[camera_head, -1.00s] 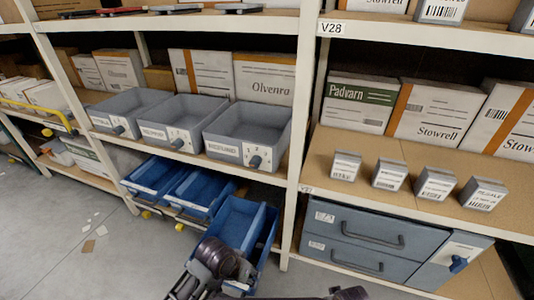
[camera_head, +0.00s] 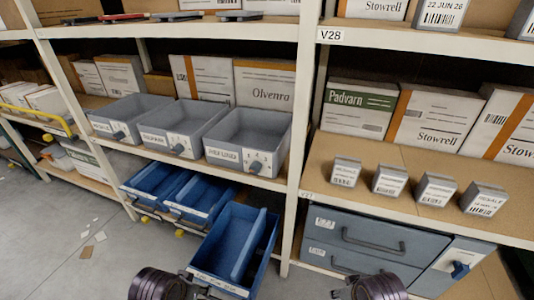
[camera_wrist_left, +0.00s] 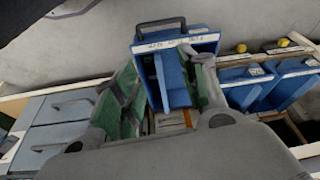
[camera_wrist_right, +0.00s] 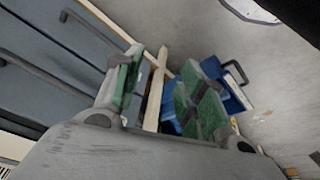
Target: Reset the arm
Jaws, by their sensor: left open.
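My left gripper (camera_wrist_left: 160,85) is open in the left wrist view, its green pads apart with the pulled-out blue bin (camera_wrist_left: 205,42) showing beyond and between them. I cannot tell from this view whether a pad touches the bin. In the head view the same divided bin (camera_head: 264,240) sticks out from the lower shelf, tilted down at the front, and looks empty. My left wrist (camera_head: 158,284) is at the bottom edge, left of the bin's front. My right gripper (camera_wrist_right: 165,90) is open with nothing between its pads. My right wrist (camera_head: 375,288) is low, before the grey-blue drawers.
Two more blue bins (camera_head: 158,184) sit on the lower shelf. Grey bins (camera_head: 245,155) stand above them. Small labelled boxes (camera_head: 436,188) stand on the right shelf above the drawers (camera_head: 372,240). A white post (camera_head: 297,170) divides the bays. Floor at left (camera_head: 50,240) is mostly clear.

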